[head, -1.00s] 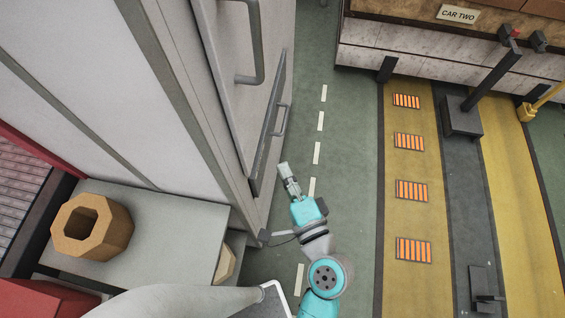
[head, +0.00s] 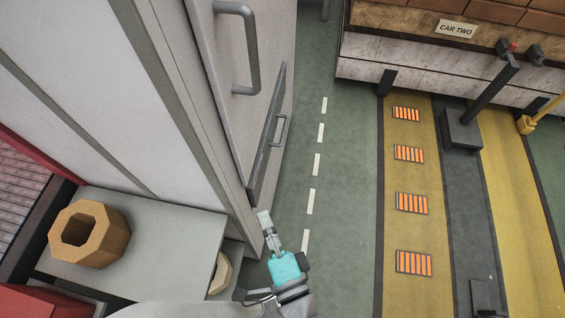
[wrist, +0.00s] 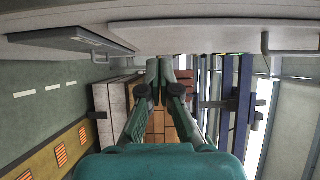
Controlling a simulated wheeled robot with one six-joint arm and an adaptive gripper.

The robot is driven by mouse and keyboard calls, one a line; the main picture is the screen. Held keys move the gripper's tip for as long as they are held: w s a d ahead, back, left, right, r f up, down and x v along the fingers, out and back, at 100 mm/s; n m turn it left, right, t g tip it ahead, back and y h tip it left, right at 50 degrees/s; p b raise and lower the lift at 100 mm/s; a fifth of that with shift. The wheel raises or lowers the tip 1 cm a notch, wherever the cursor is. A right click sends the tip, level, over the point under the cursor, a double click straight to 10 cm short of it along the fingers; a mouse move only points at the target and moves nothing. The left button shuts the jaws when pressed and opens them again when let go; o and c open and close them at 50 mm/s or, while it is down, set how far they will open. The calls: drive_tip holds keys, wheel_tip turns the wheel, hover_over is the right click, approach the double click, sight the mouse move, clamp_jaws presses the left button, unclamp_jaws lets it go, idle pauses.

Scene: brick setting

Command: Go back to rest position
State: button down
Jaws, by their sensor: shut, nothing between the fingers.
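My gripper (head: 264,218) shows in the lower middle of the head view, beside the lower edge of the tall grey cabinet (head: 170,85). Its fingers are shut and hold nothing. In the wrist view the gripper (wrist: 166,66) has its two fingertips together, pointing away from the camera. The cabinet's door handle (head: 250,50) is above the gripper in the head view. The lower part of my arm runs off the bottom of the head view.
A brown octagonal ring (head: 112,250) sits on a grey shelf (head: 165,228) at left. A second tan piece (head: 221,272) shows below the shelf's right edge. Green floor (head: 330,215) lies open to the right. A dark post (head: 462,130) stands on the striped strip.

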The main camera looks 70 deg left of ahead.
drive_tip(key=w+d+f+m+t+h, duration=0.1)
drive_tip(key=w+d+f+t+h, duration=0.25)
drive_tip(key=d, duration=0.35)
drive_tip(key=w+d+f+m+t+h, duration=0.15)
drive_tip(key=d+t, duration=0.25)
drive_tip(key=d, duration=0.4)
drive_tip(key=w+d+f+m+t+h, duration=0.1)
drive_tip(key=w+d+f+t+h, duration=0.3)
drive_tip(key=d, duration=0.3)
drive_tip(key=s+d+r+n+t+h, duration=0.1)
drive_tip(key=s+d+h, duration=0.3)
drive_tip(key=d, duration=0.4)
drive_tip(key=s+d+r+n+t+h, duration=0.2)
drive_tip(key=s+d+r+h, duration=0.2)
drive_tip(key=d, duration=0.5)
drive_tip(key=shift+s+d+r+t+h, duration=0.2)
drive_tip(key=shift+s+t+h, duration=0.25)
drive_tip(key=shift+s, duration=0.55)
